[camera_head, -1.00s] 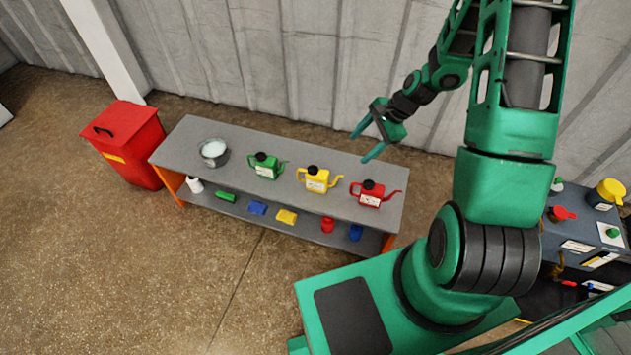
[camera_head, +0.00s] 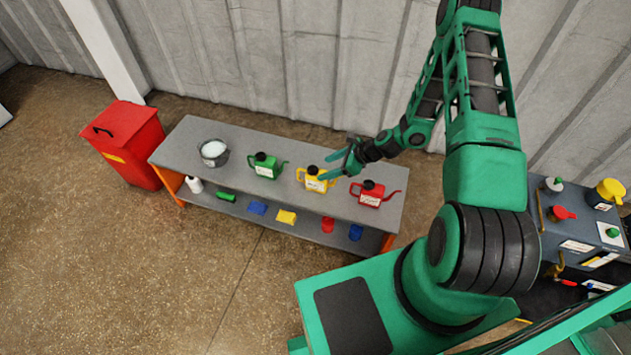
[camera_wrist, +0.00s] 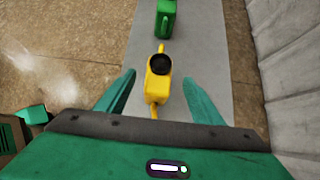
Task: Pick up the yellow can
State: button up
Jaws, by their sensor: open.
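The yellow can (camera_head: 312,182) has a black cap and a white label. It stands upright on the grey bench, between the green can (camera_head: 265,166) and the red can (camera_head: 369,193). My gripper (camera_head: 335,164) is open and empty, at the can's upper right in the head view. In the wrist view the yellow can (camera_wrist: 158,83) lies ahead, in line with the gap between my two green fingers (camera_wrist: 158,92). I cannot tell how far the fingertips are from it. The green can (camera_wrist: 166,18) shows farther off.
The grey bench (camera_head: 226,131) also bears a metal pot (camera_head: 213,152) at its left end. Its lower shelf holds several small coloured items. A red bin (camera_head: 128,143) stands left of the bench. A ribbed wall (camera_head: 290,60) runs close behind.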

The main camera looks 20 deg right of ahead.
aim_at(319, 172)
jog(key=shift+d+f+x, duration=0.15)
jog(key=shift+x, duration=1.6)
jog(key=shift+d+f+x, duration=0.15)
jog(key=shift+f+x, duration=0.05)
jog(key=shift+x, duration=1.6)
jog(key=shift+s, duration=0.15)
jog(key=shift+c, duration=0.6)
jog(key=shift+r, duration=0.1)
jog(key=c, duration=1.2)
jog(key=shift+o, duration=0.2)
